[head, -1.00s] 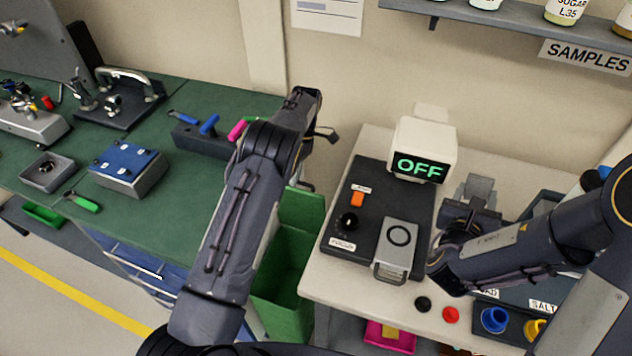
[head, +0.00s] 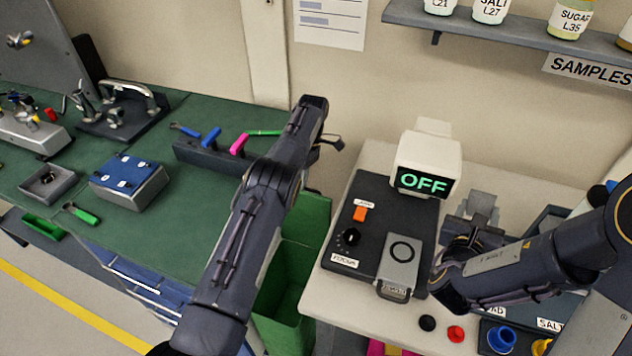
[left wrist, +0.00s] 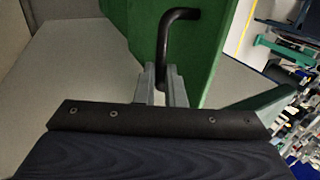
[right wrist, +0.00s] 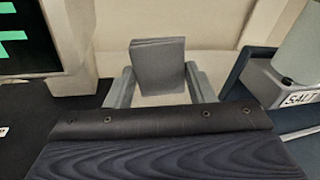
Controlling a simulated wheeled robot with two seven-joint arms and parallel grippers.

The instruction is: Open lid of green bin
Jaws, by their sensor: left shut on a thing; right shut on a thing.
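The green bin (head: 275,310) stands between the green bench and the pale table, partly behind my left arm. Its inside shows, and the green lid (head: 313,215) stands raised at its back. In the left wrist view the lid (left wrist: 190,60) carries a black bent handle (left wrist: 165,40). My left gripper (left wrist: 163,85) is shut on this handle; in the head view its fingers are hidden. My right gripper (right wrist: 160,88) is shut on a grey block (right wrist: 158,62) over the pale table. The block also shows in the head view (head: 482,195).
A black control panel (head: 350,215) and an OFF display (head: 425,180) are left of my right gripper. The green bench (head: 170,225) holds a blue-topped box (head: 125,172) and a tool rack (head: 200,150). A sample shelf (head: 480,28) hangs above.

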